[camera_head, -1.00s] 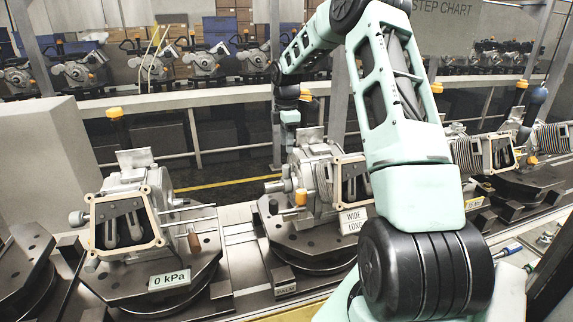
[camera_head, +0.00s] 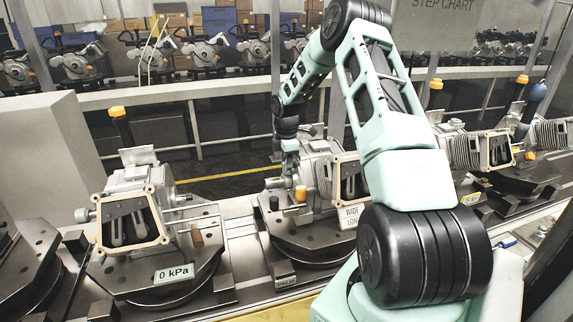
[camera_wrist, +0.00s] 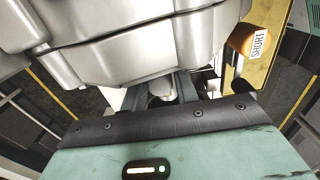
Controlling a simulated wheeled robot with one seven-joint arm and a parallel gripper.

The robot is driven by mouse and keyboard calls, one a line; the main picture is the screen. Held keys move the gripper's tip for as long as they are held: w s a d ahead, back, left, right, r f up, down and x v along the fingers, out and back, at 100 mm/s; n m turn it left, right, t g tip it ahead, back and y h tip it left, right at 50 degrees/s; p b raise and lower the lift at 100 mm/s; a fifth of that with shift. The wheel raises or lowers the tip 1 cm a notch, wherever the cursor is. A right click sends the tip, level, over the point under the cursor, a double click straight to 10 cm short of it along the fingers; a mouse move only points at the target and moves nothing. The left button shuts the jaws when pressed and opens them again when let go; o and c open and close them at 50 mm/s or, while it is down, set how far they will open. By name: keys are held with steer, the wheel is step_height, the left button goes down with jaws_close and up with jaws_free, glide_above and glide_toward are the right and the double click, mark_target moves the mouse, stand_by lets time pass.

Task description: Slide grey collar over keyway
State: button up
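My gripper (camera_head: 288,176) is lowered beside the left side of the middle grey housing (camera_head: 318,168), which stands on a dark round fixture on the conveyor. In the wrist view, the gripper (camera_wrist: 161,92) shows its fingers partly under a large pale grey casting (camera_wrist: 130,40). A small pale rounded part (camera_wrist: 161,88) shows between the fingers. I cannot tell whether it is the collar, or whether it is gripped. I cannot make out the grey collar or the keyway for certain in either view.
A housing on a fixture with a "0 kPa" tag (camera_head: 174,274) stands at left. Another fixture (camera_head: 525,175) stands at right. A railing (camera_head: 190,90) runs behind.

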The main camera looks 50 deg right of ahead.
jaws_close()
steer(key=shift+w+a+b, duration=0.15)
steer(key=shift+w+a, duration=0.3)
steer(key=shift+a, duration=0.25)
steer(key=shift+w+a+b, duration=0.1)
steer(key=shift+w+a, duration=0.35)
steer(key=shift+a, duration=0.25)
steer(key=shift+w+a+b, duration=0.15)
steer(key=shift+w+a, duration=0.3)
steer(key=shift+a, duration=0.25)
steer(key=o, duration=0.5)
jaws_free()
steer(key=shift+a, duration=0.1)
steer(key=shift+r, duration=0.1)
steer(key=shift+r, duration=0.25)
step_height(320, 180, up, 17)
steer(key=b, duration=0.5)
steer(key=shift+f, duration=0.1)
